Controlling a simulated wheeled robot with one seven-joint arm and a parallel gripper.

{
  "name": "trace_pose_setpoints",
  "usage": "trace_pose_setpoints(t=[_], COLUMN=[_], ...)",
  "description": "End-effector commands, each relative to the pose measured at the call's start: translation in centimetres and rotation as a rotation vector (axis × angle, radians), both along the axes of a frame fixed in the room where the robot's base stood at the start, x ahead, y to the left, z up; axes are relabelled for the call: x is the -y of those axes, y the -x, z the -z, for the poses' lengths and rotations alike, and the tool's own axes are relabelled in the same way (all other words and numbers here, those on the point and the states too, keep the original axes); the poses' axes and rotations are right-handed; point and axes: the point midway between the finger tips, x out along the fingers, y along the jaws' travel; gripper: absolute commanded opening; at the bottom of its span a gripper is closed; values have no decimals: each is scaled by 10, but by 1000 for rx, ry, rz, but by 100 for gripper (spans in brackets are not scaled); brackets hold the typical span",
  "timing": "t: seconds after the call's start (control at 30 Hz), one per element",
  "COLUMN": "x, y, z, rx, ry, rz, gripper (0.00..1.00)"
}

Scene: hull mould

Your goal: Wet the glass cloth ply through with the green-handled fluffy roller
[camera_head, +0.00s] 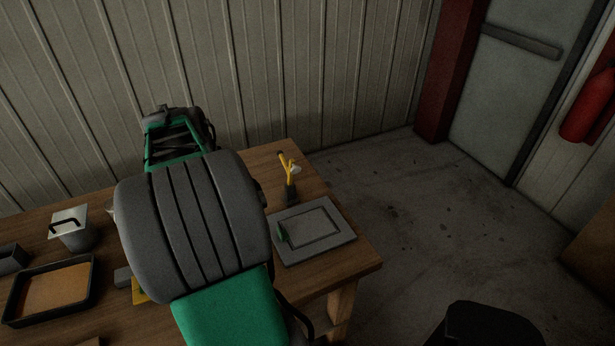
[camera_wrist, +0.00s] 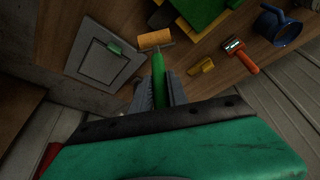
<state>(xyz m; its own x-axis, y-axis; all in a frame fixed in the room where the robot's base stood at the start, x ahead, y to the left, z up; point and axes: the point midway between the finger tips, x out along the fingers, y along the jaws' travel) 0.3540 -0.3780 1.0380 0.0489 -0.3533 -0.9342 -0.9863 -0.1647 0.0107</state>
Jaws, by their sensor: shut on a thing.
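In the wrist view my gripper (camera_wrist: 160,84) is shut on the green handle of the roller (camera_wrist: 159,66). Its yellow-orange sleeve (camera_wrist: 156,39) is beyond the fingertips, beside the grey board. That board (camera_wrist: 86,69) carries a paler, outlined rectangle (camera_wrist: 101,62), perhaps the cloth ply; I cannot tell whether it is wet. A small green piece (camera_wrist: 115,46) lies at the rectangle's edge. In the head view the board (camera_head: 343,239) lies at the table's right end, with the rectangle (camera_head: 313,230) on it. My arm hides the gripper and roller there.
The wooden table (camera_head: 325,277) also holds a black tray with an orange-brown inside (camera_head: 54,287), a grey lidded pot (camera_head: 75,235) and an upright yellow tool (camera_head: 288,169). The wrist view shows an orange-handled tool (camera_wrist: 245,63) and blue cup (camera_wrist: 286,31).

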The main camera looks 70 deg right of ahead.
Motion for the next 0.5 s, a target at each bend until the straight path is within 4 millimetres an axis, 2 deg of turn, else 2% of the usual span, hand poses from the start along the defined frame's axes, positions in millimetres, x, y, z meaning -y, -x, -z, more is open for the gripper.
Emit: trace_pose_setpoints(t=[0.03,0.1,0.17,0.2,0.3,0.4,0.5], x=[27,60,84,98,126,143,151], y=[24,60,92,114,166,207,234], z=[4,7,11,13,18,22,25], rx=[-2,-2,-1,-2,0,2,1], ry=[1,4,8,10,17,26,31], rz=[113,271,402,488,680,823,913], gripper=[0,0,0,0,0,0,0])
